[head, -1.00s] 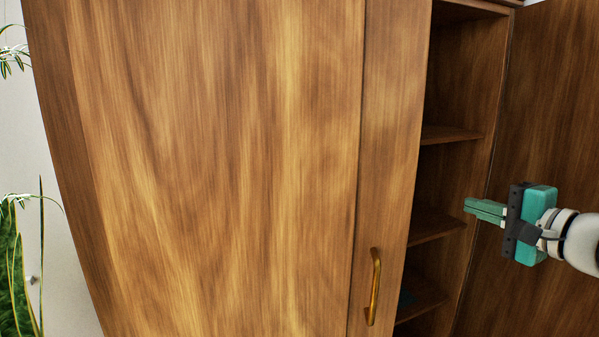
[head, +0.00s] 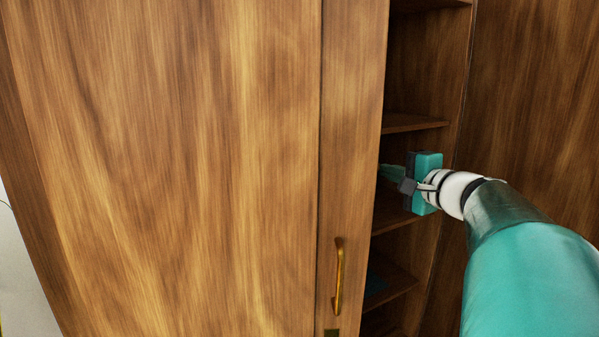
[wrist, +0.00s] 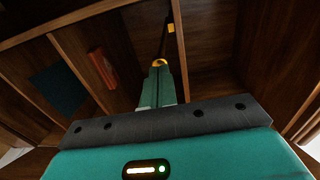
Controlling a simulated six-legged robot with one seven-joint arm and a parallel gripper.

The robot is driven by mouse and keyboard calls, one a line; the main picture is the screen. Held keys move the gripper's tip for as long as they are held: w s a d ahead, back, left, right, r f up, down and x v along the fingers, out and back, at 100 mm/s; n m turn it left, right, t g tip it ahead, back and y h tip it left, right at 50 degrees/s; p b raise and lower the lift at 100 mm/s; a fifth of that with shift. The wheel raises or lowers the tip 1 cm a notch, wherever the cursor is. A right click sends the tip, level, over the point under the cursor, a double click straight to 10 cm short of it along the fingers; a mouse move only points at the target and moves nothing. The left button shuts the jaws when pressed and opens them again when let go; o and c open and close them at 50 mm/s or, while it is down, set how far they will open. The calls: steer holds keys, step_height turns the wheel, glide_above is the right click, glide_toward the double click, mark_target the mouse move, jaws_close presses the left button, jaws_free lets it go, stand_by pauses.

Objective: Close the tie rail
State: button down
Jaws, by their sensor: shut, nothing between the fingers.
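In the wrist view a thin dark bar with yellow fittings, which looks like the tie rail (wrist: 176,40), runs down from the top inside the wooden cabinet. Its rounded yellow end lies right at the tips of my gripper (wrist: 159,69); I cannot tell whether they touch. The green fingers are shut together with nothing between them. In the head view my gripper (head: 384,171) reaches into the open shelf section, its tips close to the edge of the wooden front. The rail is not visible in the head view.
A large wooden cabinet front (head: 200,150) fills the left, with a brass handle (head: 338,275) near its right edge. Shelves (head: 410,123) lie behind it. A dark wooden panel (head: 530,110) stands right. A red item (wrist: 101,68) and a dark teal item (wrist: 58,88) lie on shelves.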

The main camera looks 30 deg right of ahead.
steer(key=shift+w, duration=0.65)
steer(key=shift+w, duration=0.2)
steer(key=w, duration=1.4)
steer(key=shift+w+a, duration=0.15)
steer(key=shift+w, duration=0.05)
steer(key=shift+w+a+r, duration=0.1)
steer(key=shift+w+r, duration=0.05)
steer(key=shift+w, duration=0.1)
